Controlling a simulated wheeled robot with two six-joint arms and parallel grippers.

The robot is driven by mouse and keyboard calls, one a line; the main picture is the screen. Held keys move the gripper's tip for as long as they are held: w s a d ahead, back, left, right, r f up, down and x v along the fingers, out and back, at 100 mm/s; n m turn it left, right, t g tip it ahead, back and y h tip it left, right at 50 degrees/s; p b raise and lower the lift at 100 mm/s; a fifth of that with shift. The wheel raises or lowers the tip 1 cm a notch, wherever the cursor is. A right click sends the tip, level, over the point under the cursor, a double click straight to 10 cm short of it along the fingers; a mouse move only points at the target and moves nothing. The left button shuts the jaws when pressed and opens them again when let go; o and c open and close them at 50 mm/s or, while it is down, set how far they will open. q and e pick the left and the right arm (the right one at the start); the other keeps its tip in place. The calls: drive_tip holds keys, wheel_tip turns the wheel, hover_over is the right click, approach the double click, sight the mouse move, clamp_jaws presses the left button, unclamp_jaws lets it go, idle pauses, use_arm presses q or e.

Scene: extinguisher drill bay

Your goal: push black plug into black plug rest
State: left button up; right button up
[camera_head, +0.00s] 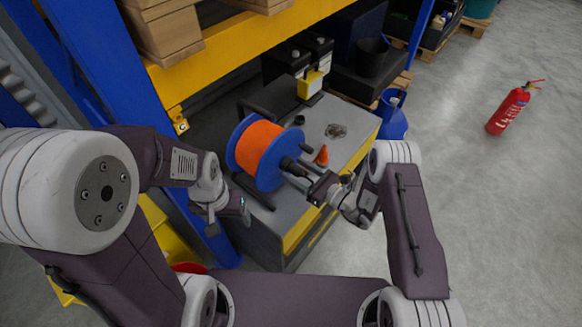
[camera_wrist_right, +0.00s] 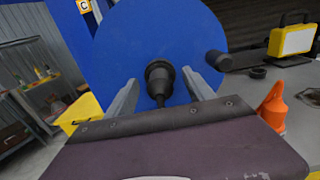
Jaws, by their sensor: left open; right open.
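A blue-flanged reel (camera_head: 244,152) wound with orange cable stands on the grey bench. A dark round fitting, which looks like the black plug rest (camera_wrist_right: 157,70), sits at the middle of the reel's blue side. A narrower dark piece, apparently the black plug (camera_wrist_right: 165,98), extends from it toward my right wrist; I cannot tell how deep it sits. My right gripper (camera_head: 308,174) faces the reel's side. In the right wrist view its fingers (camera_wrist_right: 163,88) are apart on either side of the plug, with gaps showing. My left gripper (camera_head: 229,214) is open and empty, left of the bench.
A black crank handle (camera_wrist_right: 218,61) juts from the reel's side. An orange cone (camera_head: 322,156), a small black ring (camera_head: 299,120) and a yellow-fronted lamp (camera_head: 310,84) are on the bench. A blue container (camera_head: 391,116) stands behind.

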sight(301, 174)
idle(0.9)
clamp_jaws()
drive_tip(key=shift+d, duration=0.1)
drive_tip(key=shift+p+v, duration=0.35)
drive_tip(key=shift+v, duration=2.6)
